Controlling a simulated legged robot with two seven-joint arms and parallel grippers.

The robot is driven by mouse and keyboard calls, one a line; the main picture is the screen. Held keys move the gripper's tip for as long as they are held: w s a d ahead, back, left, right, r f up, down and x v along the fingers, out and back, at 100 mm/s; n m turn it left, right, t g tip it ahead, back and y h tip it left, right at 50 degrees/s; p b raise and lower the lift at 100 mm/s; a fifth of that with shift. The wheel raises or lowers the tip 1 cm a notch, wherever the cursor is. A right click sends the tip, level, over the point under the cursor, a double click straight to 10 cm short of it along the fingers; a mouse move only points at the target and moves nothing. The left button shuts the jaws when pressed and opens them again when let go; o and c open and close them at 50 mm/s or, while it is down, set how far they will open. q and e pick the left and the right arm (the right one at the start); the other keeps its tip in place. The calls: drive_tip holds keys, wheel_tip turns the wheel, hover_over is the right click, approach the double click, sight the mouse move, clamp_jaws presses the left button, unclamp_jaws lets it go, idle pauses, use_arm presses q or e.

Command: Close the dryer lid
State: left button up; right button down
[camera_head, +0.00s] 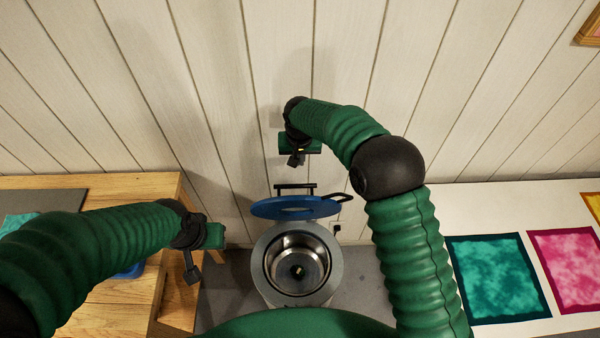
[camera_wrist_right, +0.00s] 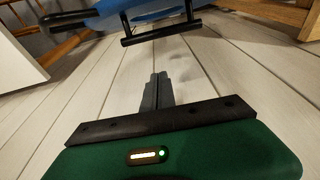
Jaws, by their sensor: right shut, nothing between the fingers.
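The dryer (camera_head: 257,272) is a grey round drum with a shiny metal bowl, standing on the floor in the middle of the head view. Its blue lid (camera_head: 268,209) is raised at the drum's back edge, with a black bracket behind it and a dark handle at its right. My right gripper (camera_head: 296,160) is shut and empty, above and behind the lid, near the wall. In the right wrist view, its fingers (camera_wrist_right: 157,90) are together, apart from the blue lid (camera_wrist_right: 155,12) at the top. My left gripper (camera_head: 192,271) hangs left of the drum; its jaw state is unclear.
A wooden table (camera_head: 128,185) stands at the left, partly under my left arm. A white table (camera_head: 510,210) with teal (camera_head: 498,278) and pink (camera_head: 568,268) cloths is at the right. A white panelled wall (camera_head: 210,80) rises close behind the dryer.

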drive_tip(key=s+f, duration=0.1)
drive_tip(key=s+f+p, duration=0.1)
drive_tip(key=f, duration=0.1)
drive_tip(key=s+f+p, duration=0.1)
drive_tip(key=shift+a+f, duration=0.1)
drive_tip(key=shift+f, duration=0.15)
drive_tip(key=shift+w+f, duration=0.15)
